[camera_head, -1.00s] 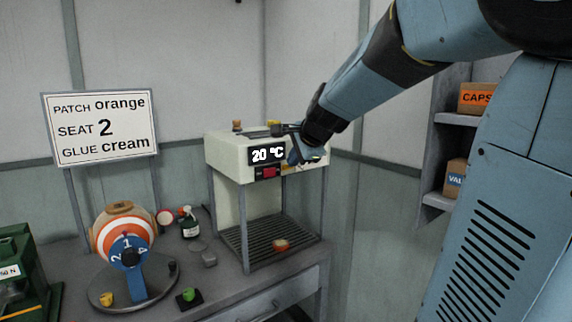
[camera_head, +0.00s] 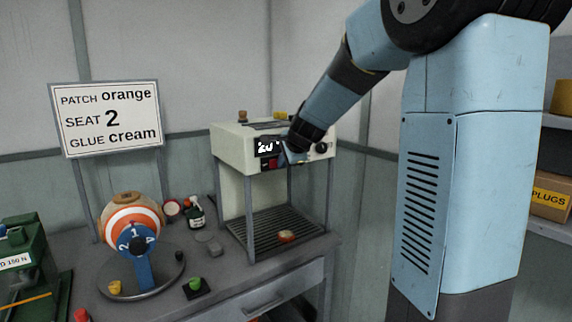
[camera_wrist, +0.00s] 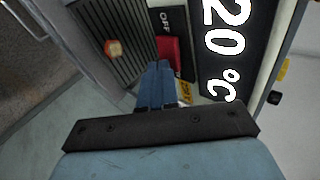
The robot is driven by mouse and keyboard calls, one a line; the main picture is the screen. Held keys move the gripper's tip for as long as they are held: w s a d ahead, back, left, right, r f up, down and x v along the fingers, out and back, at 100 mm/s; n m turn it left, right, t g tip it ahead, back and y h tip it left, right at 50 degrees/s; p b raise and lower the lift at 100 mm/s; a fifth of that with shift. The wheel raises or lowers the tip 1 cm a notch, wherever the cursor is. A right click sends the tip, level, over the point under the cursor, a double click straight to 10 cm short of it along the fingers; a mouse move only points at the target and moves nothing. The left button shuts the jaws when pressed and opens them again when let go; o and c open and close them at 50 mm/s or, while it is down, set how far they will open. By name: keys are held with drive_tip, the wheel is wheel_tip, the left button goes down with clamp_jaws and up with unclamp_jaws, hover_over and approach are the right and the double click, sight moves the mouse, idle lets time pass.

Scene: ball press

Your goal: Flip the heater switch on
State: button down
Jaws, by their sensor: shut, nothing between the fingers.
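The heater (camera_head: 232,140) is a cream box on grey legs standing on the bench. Its dark display (camera_wrist: 215,75) reads 20 °C in the wrist view. The heater switch (camera_wrist: 172,52) is a red rocker beside the display, with an OFF label (camera_wrist: 166,22) next to it. In the head view the switch (camera_head: 271,164) shows as a small red patch left of my gripper. My gripper (camera_wrist: 156,66) is shut and empty, its blue fingertips close to the switch's edge; I cannot tell if they touch. In the head view my gripper (camera_head: 287,156) hides part of the display.
A slatted rack (camera_head: 268,228) under the heater holds a small orange-red piece (camera_head: 286,236). A black knob (camera_head: 321,148) sits on the panel's right. A ball on a stand (camera_head: 132,228), bottles and a sign (camera_head: 110,118) are to the left.

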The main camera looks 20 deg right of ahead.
drive_tip(key=shift+w, duration=0.15)
drive_tip(key=shift+w+r, duration=0.1)
drive_tip(key=shift+w, duration=0.1)
idle(0.3)
drive_tip(key=shift+a, duration=0.1)
drive_tip(key=shift+s+a, duration=0.25)
drive_tip(key=shift+a, duration=0.45)
drive_tip(key=shift+s, duration=0.1)
